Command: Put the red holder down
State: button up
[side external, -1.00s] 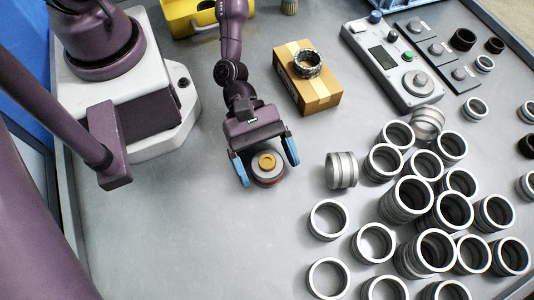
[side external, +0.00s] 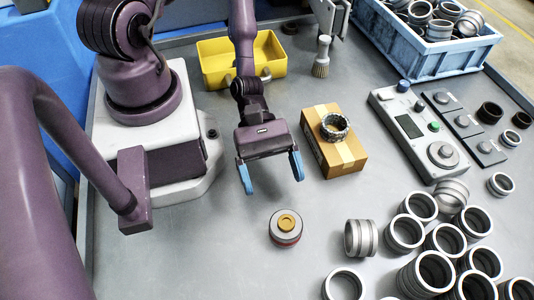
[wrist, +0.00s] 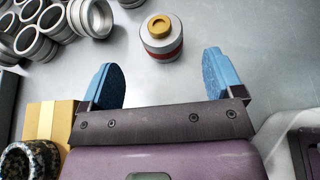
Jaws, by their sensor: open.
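The red holder (side external: 285,228) is a short grey cylinder with a red band and a gold knob on top. It stands upright on the grey table, left of a ribbed metal ring. My gripper (side external: 271,180) is open and empty, behind the holder and apart from it. In the wrist view the holder (wrist: 161,40) stands beyond the fingertips, roughly midway between the two blue fingers of my gripper (wrist: 160,70). Nothing is between the fingers.
Many metal rings (side external: 425,275) crowd the right front. A cardboard box (side external: 335,150) with a dark ring on top stands right of my gripper. A control box (side external: 415,130), yellow bin (side external: 215,72) and blue crate (side external: 435,55) stand farther back. Table left of the holder is clear.

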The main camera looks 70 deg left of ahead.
jog(key=shift+v, duration=1.7)
